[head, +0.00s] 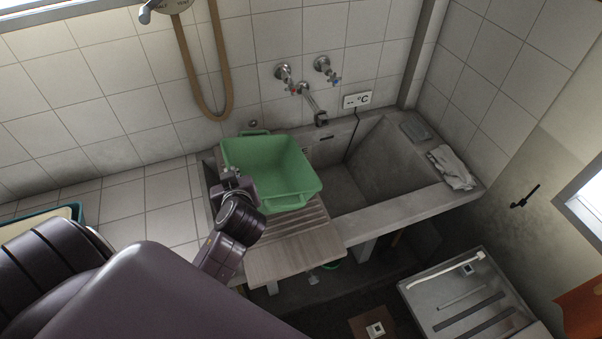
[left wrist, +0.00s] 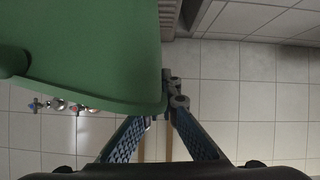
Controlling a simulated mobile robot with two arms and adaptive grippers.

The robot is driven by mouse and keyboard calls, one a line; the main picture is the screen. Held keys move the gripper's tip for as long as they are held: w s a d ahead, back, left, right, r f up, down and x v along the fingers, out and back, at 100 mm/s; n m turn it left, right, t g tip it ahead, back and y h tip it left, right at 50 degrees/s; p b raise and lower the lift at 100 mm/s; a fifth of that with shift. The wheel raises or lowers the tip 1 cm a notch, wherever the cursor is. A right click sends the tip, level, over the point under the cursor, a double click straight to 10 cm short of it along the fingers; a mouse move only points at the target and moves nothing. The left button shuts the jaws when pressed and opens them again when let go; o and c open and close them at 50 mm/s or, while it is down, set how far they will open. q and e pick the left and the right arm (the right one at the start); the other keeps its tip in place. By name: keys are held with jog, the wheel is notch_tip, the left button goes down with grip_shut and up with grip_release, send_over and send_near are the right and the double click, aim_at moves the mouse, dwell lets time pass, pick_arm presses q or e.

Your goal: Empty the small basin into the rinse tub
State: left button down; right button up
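The small green basin (head: 268,167) sits over the ridged washboard (head: 290,232) on the left part of the concrete washtub, its rim roughly level. I cannot make out what is in it. The rinse tub (head: 345,184), a grey concrete hollow, lies just right of the basin, below the tap. My left gripper (head: 232,178) is at the basin's left rim. In the left wrist view the fingertips (left wrist: 174,90) nearly meet at the edge of the basin (left wrist: 95,50), which partly hides one finger. They look shut on its rim. My right gripper is not in view.
A wall tap (head: 312,100) with two handles reaches over the rinse tub. A white cloth (head: 452,167) and a grey block (head: 415,130) lie on the tub's right ledge. A grey ridged panel (head: 470,298) stands lower right. A hose (head: 190,75) hangs at upper left.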

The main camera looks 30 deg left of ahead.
pick_arm(q)
jog(key=shift+n+t, duration=0.8)
jog(key=shift+t, duration=0.1)
jog(key=s+r+b, duration=0.2)
jog(key=r, duration=0.1)
jog(key=shift+s+d+r, duration=0.15)
jog(key=shift+s+r, duration=0.05)
jog(key=shift+s, duration=0.05)
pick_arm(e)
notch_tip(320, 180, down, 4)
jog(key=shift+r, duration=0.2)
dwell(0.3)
